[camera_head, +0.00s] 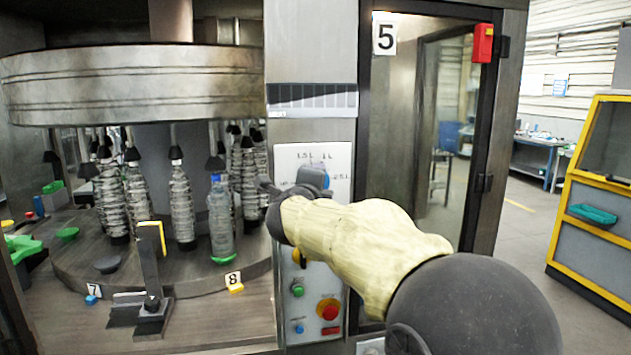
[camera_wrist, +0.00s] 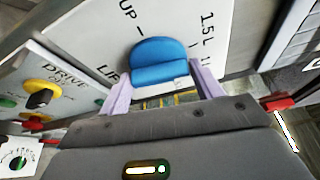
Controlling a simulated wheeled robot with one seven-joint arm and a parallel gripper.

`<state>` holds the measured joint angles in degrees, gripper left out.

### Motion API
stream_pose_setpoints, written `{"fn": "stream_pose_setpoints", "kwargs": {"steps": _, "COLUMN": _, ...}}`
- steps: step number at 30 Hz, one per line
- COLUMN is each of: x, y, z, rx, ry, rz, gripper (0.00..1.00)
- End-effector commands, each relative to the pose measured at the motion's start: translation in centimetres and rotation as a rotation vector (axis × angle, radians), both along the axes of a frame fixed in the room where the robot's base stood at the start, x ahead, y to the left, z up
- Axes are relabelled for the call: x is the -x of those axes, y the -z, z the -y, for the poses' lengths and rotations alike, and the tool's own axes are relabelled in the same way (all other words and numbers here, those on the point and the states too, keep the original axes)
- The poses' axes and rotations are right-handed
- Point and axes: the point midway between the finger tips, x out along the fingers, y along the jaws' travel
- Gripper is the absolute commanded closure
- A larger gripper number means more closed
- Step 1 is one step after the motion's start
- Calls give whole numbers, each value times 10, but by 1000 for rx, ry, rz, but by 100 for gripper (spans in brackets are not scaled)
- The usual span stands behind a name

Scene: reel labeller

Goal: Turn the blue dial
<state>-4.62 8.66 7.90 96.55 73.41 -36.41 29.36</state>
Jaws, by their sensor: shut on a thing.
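The blue dial (camera_head: 314,178) sits on the white upper part of the control panel (camera_head: 338,158), with markings such as "1.5 L", "1 L" and "2.5 L" around it. In the wrist view the dial (camera_wrist: 158,62) is large, just ahead of my gripper. My gripper (camera_head: 276,190) reaches the panel from the lower right. In the wrist view its two pale fingers (camera_wrist: 164,92) stand on either side of the dial's lower part, shut on it. Part of the dial is hidden by my gripper in the head view.
Below the dial are a green button (camera_head: 297,290) and a red-and-yellow stop button (camera_head: 328,309). Left is a carousel (camera_head: 200,285) with several bottles. Right of the panel is a glass door (camera_head: 430,120) marked 5. Open floor lies further right, before a yellow-framed cabinet (camera_head: 597,200).

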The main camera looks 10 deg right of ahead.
Motion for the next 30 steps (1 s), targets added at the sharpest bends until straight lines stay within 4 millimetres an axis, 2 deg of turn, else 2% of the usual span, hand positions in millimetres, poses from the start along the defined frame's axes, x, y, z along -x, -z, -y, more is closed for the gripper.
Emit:
{"fn": "stream_pose_setpoints", "kwargs": {"steps": 11, "x": 0, "y": -1, "z": 1, "rx": -203, "ry": 2, "rz": -2, "gripper": 58}}
{"fn": "stream_pose_setpoints", "kwargs": {"steps": 26, "x": 0, "y": 1, "z": 1, "rx": -231, "ry": 3, "rz": -2, "gripper": 58}}
{"fn": "stream_pose_setpoints", "kwargs": {"steps": 27, "x": 0, "y": 1, "z": 1, "rx": -231, "ry": 3, "rz": -2, "gripper": 33}}
{"fn": "stream_pose_setpoints", "kwargs": {"steps": 30, "x": 0, "y": 1, "z": 1, "rx": -230, "ry": 3, "rz": -3, "gripper": 17}}
